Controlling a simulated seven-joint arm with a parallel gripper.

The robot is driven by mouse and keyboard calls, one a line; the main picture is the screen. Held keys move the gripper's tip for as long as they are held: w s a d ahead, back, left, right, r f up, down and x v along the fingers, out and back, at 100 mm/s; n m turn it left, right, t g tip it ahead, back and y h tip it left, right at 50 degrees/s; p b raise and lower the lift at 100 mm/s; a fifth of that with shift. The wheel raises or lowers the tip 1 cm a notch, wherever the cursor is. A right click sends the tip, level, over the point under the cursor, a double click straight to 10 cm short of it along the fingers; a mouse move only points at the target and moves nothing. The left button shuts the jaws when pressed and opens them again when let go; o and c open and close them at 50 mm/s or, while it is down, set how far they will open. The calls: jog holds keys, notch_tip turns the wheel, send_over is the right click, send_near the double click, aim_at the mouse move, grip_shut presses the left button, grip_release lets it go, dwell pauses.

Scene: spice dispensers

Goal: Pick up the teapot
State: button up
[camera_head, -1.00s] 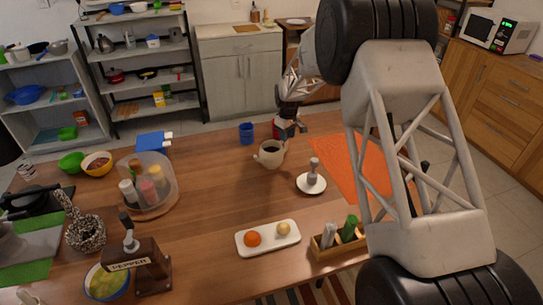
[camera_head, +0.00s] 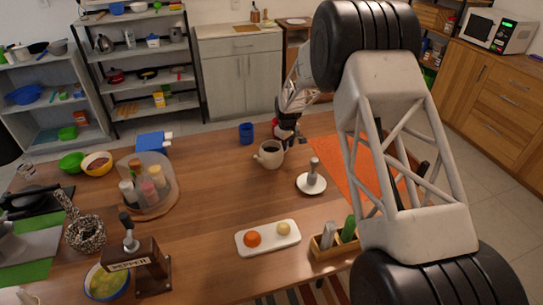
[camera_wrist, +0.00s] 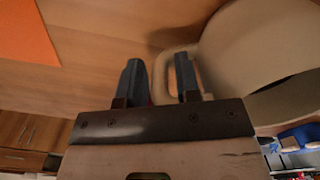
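The teapot (camera_head: 269,156) is a beige round pot with a dark open top. It stands upright on the wooden table, and a small part juts out at its left. My gripper (camera_head: 285,142) is low at its far right side in the head view. In the wrist view the teapot (camera_wrist: 235,50) fills the upper right, and its looped handle (camera_wrist: 162,68) lies between my two dark fingers. My gripper (camera_wrist: 160,78) is open there, with a gap beside the handle. The right finger appears to reach into the loop; contact cannot be told.
A white saucer (camera_head: 311,188) with a grey-topped object is in front, to the right. An orange mat (camera_head: 355,165) lies at the right. The table between the teapot and the white tray (camera_head: 252,248) is clear.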

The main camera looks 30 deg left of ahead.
grip_shut()
jog(key=shift+r, duration=0.4)
dwell(0.6)
jog(key=shift+r, duration=1.35)
jog(key=shift+s+d+r, duration=0.1)
jog(key=shift+s+d, duration=0.05)
jog(key=shift+s, duration=0.05)
jog(key=s+d+r, duration=0.1)
jog(key=s+d, duration=0.7)
jog(key=s, duration=0.4)
jog(key=shift+s+d+r, duration=0.2)
jog(key=shift+s+d, duration=0.05)
jog(key=shift+d, duration=0.1)
jog(key=shift+s, duration=0.1)
dwell(0.4)
